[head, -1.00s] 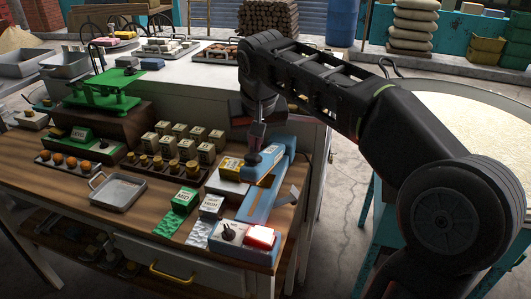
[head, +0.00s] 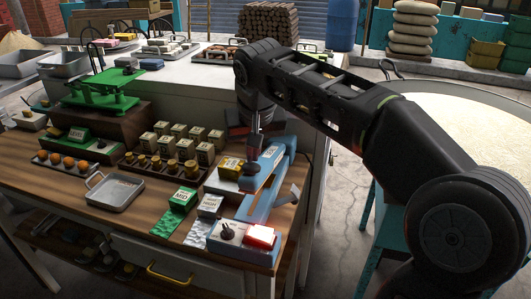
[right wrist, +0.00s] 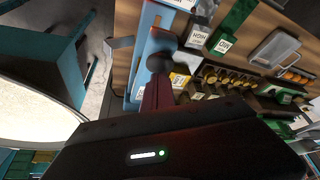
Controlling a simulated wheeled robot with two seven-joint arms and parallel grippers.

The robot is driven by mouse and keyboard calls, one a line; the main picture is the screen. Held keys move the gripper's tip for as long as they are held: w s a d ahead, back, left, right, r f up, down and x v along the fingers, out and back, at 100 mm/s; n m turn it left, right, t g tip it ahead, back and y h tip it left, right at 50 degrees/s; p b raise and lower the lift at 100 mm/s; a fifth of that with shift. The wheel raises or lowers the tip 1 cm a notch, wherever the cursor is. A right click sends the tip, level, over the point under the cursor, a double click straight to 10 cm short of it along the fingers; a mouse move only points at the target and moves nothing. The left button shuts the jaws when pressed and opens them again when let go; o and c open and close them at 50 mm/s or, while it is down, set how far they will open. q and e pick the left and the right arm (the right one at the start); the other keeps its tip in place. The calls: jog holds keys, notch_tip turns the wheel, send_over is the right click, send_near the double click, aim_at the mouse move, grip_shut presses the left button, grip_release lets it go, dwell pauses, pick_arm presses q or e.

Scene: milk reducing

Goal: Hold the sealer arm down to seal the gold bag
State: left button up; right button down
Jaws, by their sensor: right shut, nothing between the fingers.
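The blue sealer (head: 257,208) stands at the right edge of the wooden bench, with a red light (head: 262,235) lit at its front. Its arm (head: 271,156) carries a round black knob (head: 250,168), also seen in the right wrist view (right wrist: 159,62). The gold bag (head: 230,166) lies at the left side of the sealer, partly hidden by the arm and knob; part of it shows in the right wrist view (right wrist: 180,80). My right gripper (head: 254,152) is shut and empty, fingertips pointing down at the knob, seemingly touching it. My left gripper is out of view.
Green (head: 184,200) and grey (head: 210,206) label blocks stand left of the sealer. A metal pan (head: 115,192), several small bags (head: 178,138) and a green scale (head: 105,90) fill the bench further left. A large round vat (head: 450,115) stands at the right.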

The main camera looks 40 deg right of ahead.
aim_at(250, 177)
jog(key=shift+s+a+f, duration=0.15)
jog(key=shift+a+f, duration=0.05)
jog(key=shift+f, duration=0.15)
jog(key=shift+s+a+f+b, duration=0.15)
jog(key=shift+a+f+b, duration=0.05)
jog(key=shift+f+b, duration=0.4)
jog(key=shift+s+a+f+b, duration=0.1)
jog(key=shift+a+f+b, duration=0.05)
jog(key=shift+f+b, duration=0.45)
jog(key=shift+s+a+f+b, duration=0.15)
jog(key=shift+a+f+b, duration=0.05)
jog(key=shift+f+b, duration=0.35)
jog(key=shift+r, duration=0.1)
jog(key=shift+s+a+f+b, duration=0.1)
jog(key=shift+a+f+b, duration=0.05)
jog(key=shift+f+b, duration=0.45)
jog(key=shift+s+a+f+b, duration=0.1)
jog(key=shift+f+b, duration=0.4)
jog(key=shift+f, duration=0.1)
jog(key=shift+w+r, duration=0.1)
dwell(1.9)
